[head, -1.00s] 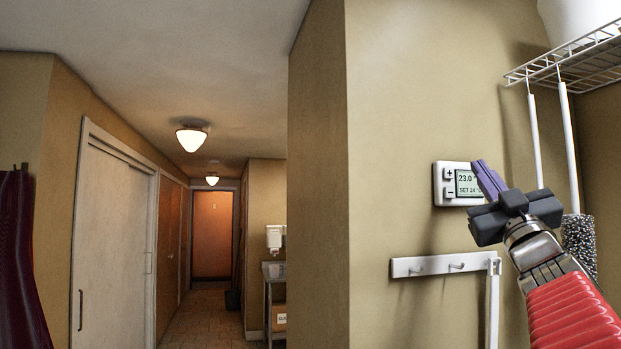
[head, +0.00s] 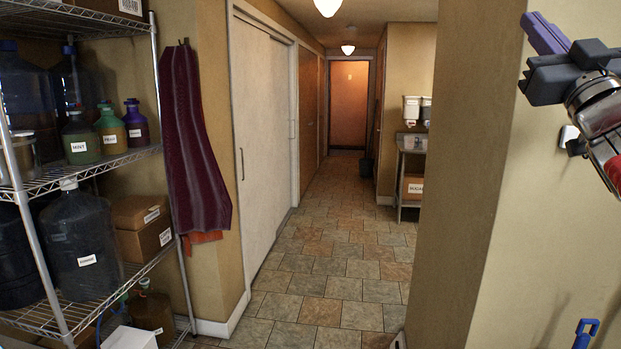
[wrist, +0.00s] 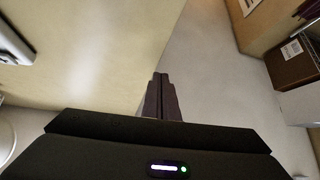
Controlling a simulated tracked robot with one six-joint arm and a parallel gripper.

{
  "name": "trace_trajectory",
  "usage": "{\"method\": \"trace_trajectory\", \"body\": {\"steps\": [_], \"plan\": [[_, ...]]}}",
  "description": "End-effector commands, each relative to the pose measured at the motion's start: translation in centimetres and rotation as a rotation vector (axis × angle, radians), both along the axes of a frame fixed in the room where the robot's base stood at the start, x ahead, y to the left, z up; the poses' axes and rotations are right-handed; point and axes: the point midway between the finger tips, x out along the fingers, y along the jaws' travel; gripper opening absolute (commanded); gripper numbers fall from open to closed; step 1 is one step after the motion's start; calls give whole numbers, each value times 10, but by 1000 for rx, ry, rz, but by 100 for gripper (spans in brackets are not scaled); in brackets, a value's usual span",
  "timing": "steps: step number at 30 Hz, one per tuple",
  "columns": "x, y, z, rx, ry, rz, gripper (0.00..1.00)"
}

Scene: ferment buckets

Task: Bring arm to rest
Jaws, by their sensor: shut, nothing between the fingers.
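My gripper (head: 545,32) is at the upper right of the head view, in front of the pale wall corner. Its purple fingers are together and point up and to the left. My red arm runs off the right edge of the picture. In the wrist view the two dark fingers (wrist: 160,97) lie side by side with nothing between them. They stand clear of the wall and ceiling behind them.
A wire shelf (head: 140,157) with bottles and boxes stands at the left. A dark red apron (head: 190,140) hangs beside it. The tiled hallway floor (head: 320,255) is clear, leading to an orange door (head: 349,105). The wall corner (head: 470,180) juts out at right.

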Motion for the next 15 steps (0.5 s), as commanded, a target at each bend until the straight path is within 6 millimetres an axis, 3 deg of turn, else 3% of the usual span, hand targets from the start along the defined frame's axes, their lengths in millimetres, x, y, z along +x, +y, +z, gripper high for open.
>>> {"method": "trace_trajectory", "body": {"steps": [1, 3, 8, 15], "plan": [[6, 15, -5, 21, 14, 25, 0], [14, 26, -18, 62, 50, 28, 0], [24, 32, -65, 172, 171, -38, 0], [26, 44, -160, 305, 420, -134, 0]]}}
